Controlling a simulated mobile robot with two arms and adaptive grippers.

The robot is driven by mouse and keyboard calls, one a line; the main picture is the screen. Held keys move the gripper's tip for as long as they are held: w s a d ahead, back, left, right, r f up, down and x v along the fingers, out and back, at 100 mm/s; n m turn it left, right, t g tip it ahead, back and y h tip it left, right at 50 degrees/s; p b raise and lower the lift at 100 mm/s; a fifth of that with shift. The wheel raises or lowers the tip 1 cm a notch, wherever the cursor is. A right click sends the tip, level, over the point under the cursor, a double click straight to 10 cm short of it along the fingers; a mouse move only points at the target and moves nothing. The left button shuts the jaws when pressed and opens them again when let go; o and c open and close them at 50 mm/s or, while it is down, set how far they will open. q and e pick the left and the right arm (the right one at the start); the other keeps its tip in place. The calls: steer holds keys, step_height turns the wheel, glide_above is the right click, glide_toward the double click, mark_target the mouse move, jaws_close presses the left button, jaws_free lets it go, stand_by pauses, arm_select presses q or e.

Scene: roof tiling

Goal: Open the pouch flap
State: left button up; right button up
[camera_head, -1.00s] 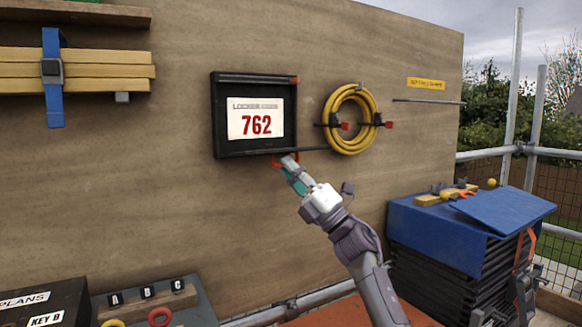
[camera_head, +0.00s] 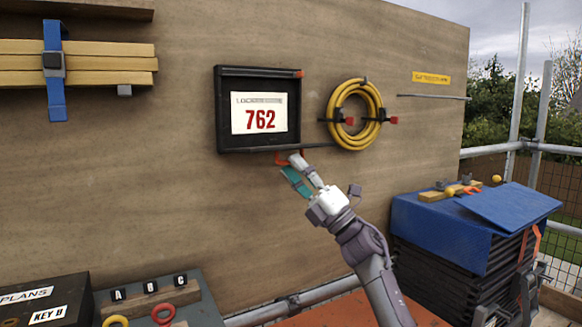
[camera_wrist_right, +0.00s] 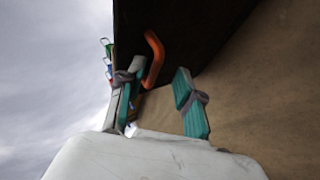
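A black-framed holder (camera_head: 222,120), which I take to be the pouch, is on the plywood wall in the head view. Its front shows a white card (camera_head: 260,119) with a red 762. An orange handle (camera_head: 280,160) sticks out under its lower edge, and it also shows in the wrist view (camera_wrist_right: 153,60). My right gripper (camera_head: 290,166) is just below this handle. In the wrist view its teal-padded fingers (camera_wrist_right: 160,74) are apart with nothing held between them. I cannot tell whether a finger touches the handle. My left gripper is not in view.
A yellow hose coil (camera_head: 354,114) hangs right of the holder. Strapped planks (camera_head: 105,70) are at the upper left. A blue-covered stack (camera_head: 440,225) stands at the lower right. A board with A, B, C labels (camera_head: 150,295) is at the lower left.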

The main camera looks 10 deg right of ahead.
steer(key=v, duration=1)
steer(key=shift+f, duration=0.25)
steer(key=shift+s+d, duration=0.1)
steer(key=shift+s, duration=0.05)
